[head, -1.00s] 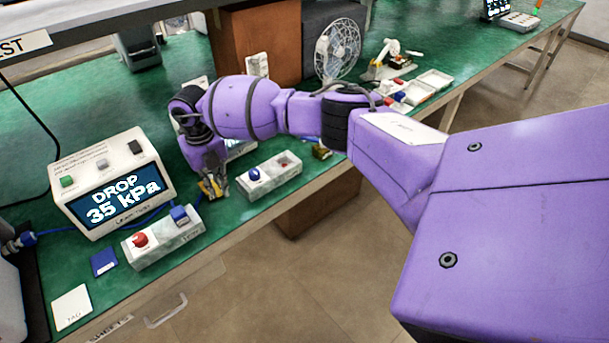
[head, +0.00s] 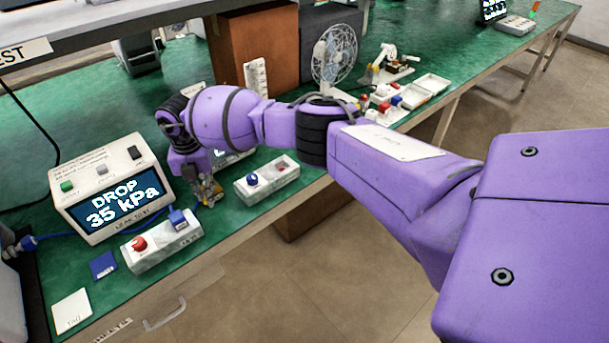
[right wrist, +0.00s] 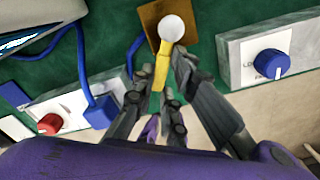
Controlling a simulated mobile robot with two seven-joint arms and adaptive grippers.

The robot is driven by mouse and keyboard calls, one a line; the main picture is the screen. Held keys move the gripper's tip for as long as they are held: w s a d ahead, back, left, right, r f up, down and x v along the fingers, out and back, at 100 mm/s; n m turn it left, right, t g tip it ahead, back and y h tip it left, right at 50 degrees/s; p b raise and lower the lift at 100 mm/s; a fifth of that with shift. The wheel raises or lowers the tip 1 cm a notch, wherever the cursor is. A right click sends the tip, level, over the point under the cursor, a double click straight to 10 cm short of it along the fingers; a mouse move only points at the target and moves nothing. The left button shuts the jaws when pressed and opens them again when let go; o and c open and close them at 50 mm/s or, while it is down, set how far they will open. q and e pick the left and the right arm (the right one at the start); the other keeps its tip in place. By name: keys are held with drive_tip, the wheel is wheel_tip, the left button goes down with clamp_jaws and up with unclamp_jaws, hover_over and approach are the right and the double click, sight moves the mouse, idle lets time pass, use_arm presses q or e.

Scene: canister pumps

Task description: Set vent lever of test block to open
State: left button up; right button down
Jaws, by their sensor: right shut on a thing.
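A yellow lever (right wrist: 161,72) with a white ball tip (right wrist: 171,27) shows in the right wrist view, over a flat brass-brown block (right wrist: 153,14). This looks like the vent lever on the test block. My right gripper (right wrist: 159,92) is shut on the yellow stem, one finger on each side, with the ball beyond the fingertips. In the head view my right gripper (head: 209,192) is low over the green bench, between the display box and the blue-knob block; my arm and fingers hide most of the lever and test block there. My left gripper is not in view.
The display box (head: 95,180) reads DROP 35 kPa. A pale block with a red knob (head: 140,243) and blue connector is in front of it; another with a blue knob (head: 252,179) is to the right. A blue tube (right wrist: 134,58) runs close to my fingers.

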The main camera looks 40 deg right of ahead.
drive_tip(key=shift+r, duration=0.1)
drive_tip(key=c, duration=1.8)
unclamp_jaws()
drive_tip(key=shift+w, duration=0.1)
drive_tip(key=shift+o, duration=0.2)
wheel_tip(320, 180, up, 12)
